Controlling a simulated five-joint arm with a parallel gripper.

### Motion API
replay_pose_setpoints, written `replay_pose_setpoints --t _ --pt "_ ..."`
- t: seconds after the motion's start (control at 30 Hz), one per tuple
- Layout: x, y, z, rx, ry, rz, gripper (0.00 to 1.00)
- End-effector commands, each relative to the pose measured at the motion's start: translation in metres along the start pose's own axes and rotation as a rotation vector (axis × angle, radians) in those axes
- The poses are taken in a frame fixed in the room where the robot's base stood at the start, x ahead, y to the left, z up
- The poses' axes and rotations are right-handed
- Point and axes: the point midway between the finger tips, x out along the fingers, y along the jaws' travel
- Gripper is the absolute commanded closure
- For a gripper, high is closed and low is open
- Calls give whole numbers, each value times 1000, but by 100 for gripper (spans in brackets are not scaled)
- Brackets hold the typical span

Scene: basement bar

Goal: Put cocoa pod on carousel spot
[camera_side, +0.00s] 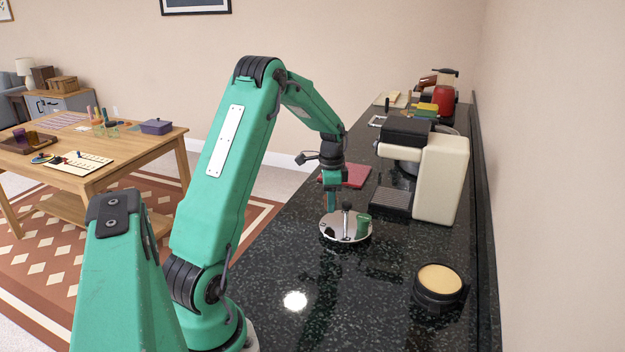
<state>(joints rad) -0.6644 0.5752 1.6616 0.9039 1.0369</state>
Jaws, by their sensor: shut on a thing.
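My gripper (332,207) points down over the carousel's back left part, left of the post. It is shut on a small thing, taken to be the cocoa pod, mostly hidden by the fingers. I cannot tell whether that thing touches the plate.
A cream and black coffee machine (442,180) stands right of the carousel. A dark red mat (352,175) lies behind my gripper. A round black container with a tan top (438,284) sits at the front right. The counter (345,310) in front of the carousel is clear.

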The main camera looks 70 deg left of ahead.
Motion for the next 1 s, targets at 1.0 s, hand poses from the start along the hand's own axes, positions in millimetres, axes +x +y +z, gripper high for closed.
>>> replay_pose_setpoints --t 1.0 --pt "40 0 0 0 0 0 48"
